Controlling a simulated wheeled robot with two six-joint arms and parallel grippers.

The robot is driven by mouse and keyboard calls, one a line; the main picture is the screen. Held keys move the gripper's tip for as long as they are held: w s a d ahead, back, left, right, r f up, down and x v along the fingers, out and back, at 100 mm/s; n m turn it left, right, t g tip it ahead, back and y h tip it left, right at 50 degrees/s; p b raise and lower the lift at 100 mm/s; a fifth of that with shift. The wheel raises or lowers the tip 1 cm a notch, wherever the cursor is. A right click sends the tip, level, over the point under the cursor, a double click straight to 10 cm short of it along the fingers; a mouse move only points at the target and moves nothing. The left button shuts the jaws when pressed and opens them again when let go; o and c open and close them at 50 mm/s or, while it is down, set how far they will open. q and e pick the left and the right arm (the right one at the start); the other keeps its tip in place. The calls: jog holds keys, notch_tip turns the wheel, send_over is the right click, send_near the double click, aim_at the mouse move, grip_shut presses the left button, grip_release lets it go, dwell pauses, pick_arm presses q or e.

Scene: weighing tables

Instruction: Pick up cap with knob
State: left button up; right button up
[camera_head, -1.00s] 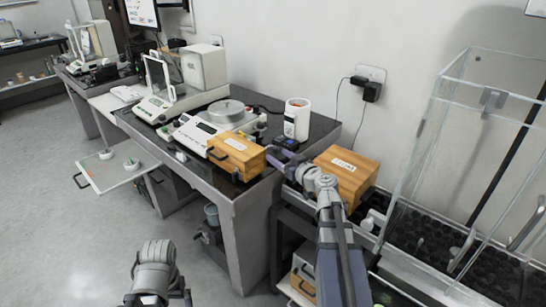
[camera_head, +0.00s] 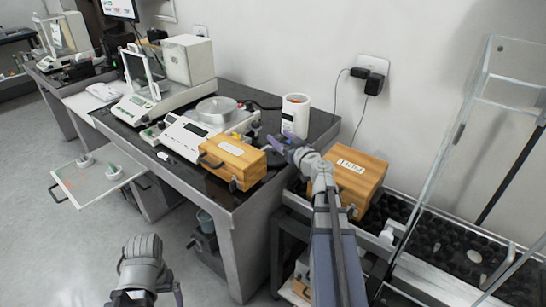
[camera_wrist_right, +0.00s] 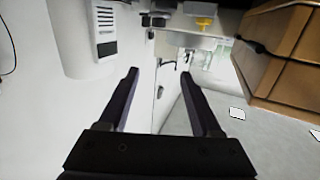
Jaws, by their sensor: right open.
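I cannot pick out the cap with knob for sure. Small white pieces with greenish tops (camera_head: 113,171) sit on the pulled-out board (camera_head: 75,188) at the left. A small yellow piece (camera_wrist_right: 204,22) shows at the top of the right wrist view. My right gripper (camera_head: 283,140) is open and empty, above the table's right end, near the white cylindrical container (camera_head: 295,116) and the wooden box on the table (camera_head: 233,161). Its two dark fingers (camera_wrist_right: 160,92) stand apart in the wrist view.
A balance with a round metal pan (camera_head: 216,110) stands on the dark table (camera_head: 265,190). A second wooden box (camera_head: 352,180) stands to the right. A glass-walled enclosure (camera_head: 455,150) is at the far right. The floor at the lower left is clear.

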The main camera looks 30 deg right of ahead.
jog(key=b, duration=0.8)
send_near(272, 149)
jog(key=w, duration=0.1)
jog(key=w+f, duration=0.1)
jog(key=w, duration=0.3)
jog(key=shift+d+f, duration=0.25)
jog(key=shift+f, duration=0.05)
jog(key=shift+w+r+p, duration=0.3)
jog(key=shift+w+r, duration=0.1)
jog(key=shift+w, duration=0.3)
jog(key=w, duration=0.6)
jog(key=shift+w+f, duration=0.15)
jog(key=shift+f, duration=0.05)
grip_shut()
